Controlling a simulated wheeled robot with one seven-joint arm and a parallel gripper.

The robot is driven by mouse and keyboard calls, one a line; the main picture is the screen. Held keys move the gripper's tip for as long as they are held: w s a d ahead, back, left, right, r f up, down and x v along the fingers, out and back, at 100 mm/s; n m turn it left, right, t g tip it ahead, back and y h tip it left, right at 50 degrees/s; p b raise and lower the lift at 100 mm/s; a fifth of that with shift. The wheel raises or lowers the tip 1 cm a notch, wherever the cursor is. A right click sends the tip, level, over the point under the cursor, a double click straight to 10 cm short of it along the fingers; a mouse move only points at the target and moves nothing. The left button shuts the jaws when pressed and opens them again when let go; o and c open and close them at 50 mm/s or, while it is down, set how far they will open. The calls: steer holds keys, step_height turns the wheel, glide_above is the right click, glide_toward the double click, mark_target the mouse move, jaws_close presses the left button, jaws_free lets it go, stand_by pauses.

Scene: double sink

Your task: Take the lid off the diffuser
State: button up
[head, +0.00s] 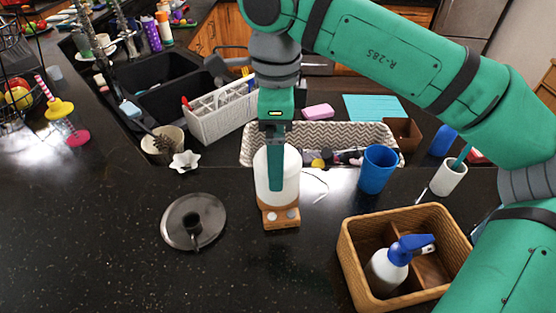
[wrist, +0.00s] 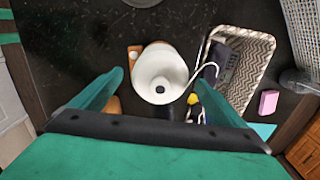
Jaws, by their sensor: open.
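The diffuser (head: 291,178) stands upright on the dark counter, with a white rounded body on a wooden base (head: 281,220). I cannot make out a seam between lid and body. My gripper (head: 275,178) points down at the diffuser, and a finger hides part of its white body. In the wrist view my gripper (wrist: 159,80) is open, with one finger on each side of the white top. I see no clear contact.
A dark pot lid (head: 178,225) lies left of the diffuser. A blue cup (head: 378,170) and a wicker basket (head: 352,250) with a spray bottle (head: 385,272) stand to the right. A chevron-patterned tray (head: 350,134) is behind. Bare counter lies at the front left.

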steer(key=shift+f, duration=0.7)
steer(key=c, duration=1.1)
